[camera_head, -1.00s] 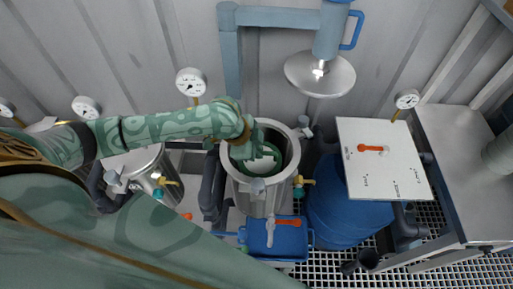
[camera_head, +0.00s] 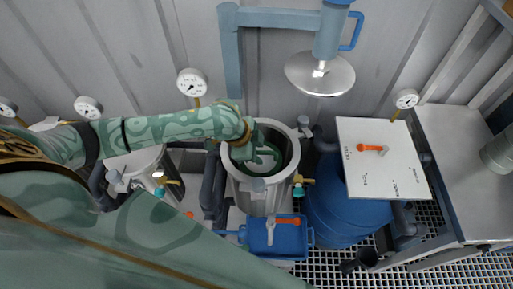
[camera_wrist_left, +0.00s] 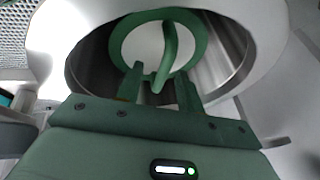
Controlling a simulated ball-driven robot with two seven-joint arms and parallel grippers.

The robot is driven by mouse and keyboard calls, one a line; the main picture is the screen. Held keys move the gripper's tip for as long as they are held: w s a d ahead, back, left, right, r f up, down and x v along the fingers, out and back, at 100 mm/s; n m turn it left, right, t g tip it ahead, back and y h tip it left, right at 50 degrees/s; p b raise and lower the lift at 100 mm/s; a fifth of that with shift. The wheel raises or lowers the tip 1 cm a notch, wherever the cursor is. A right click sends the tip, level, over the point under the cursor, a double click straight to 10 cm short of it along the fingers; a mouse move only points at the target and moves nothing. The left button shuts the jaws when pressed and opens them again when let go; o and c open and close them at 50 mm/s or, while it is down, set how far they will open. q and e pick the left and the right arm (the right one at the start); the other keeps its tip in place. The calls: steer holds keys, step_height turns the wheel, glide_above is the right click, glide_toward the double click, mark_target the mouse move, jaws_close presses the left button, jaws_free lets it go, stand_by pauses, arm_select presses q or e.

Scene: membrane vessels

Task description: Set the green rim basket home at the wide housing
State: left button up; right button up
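The wide housing (camera_head: 259,196) is an open steel cylinder in the middle of the head view. Its pale rim (camera_wrist_left: 265,25) and inner wall show in the wrist view. The green rim basket (camera_head: 268,163) is inside the housing, below its mouth; its green ring and curved handle (camera_wrist_left: 168,50) show in the wrist view. I cannot tell whether it rests on a seat. My left gripper (camera_head: 250,148) reaches into the mouth from the left. Its fingers (camera_wrist_left: 160,88) stand apart on either side of the handle's near end, with gaps visible. My right gripper is not in view.
A steel lid (camera_head: 320,74) hangs from a blue arm above and right. A smaller steel vessel (camera_head: 143,165) stands left. A blue drum (camera_head: 345,215) sits under a white board (camera_head: 385,160) at right. A blue tray (camera_head: 288,240) with an orange-handled valve is in front.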

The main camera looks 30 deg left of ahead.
arm_select(q)
steer(key=p+v, duration=0.4)
steer(key=v, duration=1.2)
steer(key=shift+p, duration=0.4)
steer(key=shift+a+r, duration=0.1)
